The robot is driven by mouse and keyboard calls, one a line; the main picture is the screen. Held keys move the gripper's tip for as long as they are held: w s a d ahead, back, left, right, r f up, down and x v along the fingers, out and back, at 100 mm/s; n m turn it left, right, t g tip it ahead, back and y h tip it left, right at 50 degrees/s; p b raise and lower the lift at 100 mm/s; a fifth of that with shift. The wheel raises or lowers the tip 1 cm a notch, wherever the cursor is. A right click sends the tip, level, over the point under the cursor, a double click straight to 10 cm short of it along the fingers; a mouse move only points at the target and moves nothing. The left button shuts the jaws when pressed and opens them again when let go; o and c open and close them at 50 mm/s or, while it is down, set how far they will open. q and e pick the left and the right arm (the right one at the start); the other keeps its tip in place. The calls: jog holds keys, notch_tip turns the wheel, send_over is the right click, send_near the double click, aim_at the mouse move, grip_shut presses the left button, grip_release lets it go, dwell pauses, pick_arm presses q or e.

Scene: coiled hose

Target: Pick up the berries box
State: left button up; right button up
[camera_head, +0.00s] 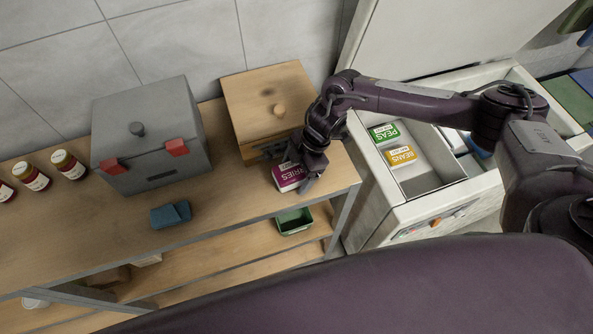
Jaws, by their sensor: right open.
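The berries box (287,178) is a small purple and white carton with the letters "RRIES" showing. It sits near the right end of the wooden table (235,205), close to the front edge. My right gripper (296,180) is over and beside the box, its fingers open around or next to it. The wrist hides part of the box, and I cannot tell whether the fingers touch it. My left gripper is not in view.
A wooden box with a knob (268,98) stands just behind. A grey case with red latches (150,135) and a blue sponge (170,215) are to the left. An open chest freezer (440,180) on the right holds peas (384,131) and beans (399,156) boxes.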

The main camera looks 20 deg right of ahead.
dwell(0.3)
jog(key=c, duration=1.2)
jog(key=shift+c, duration=0.2)
jog(key=shift+w+r, duration=0.1)
jog(key=shift+r, duration=0.05)
jog(key=shift+c, duration=0.2)
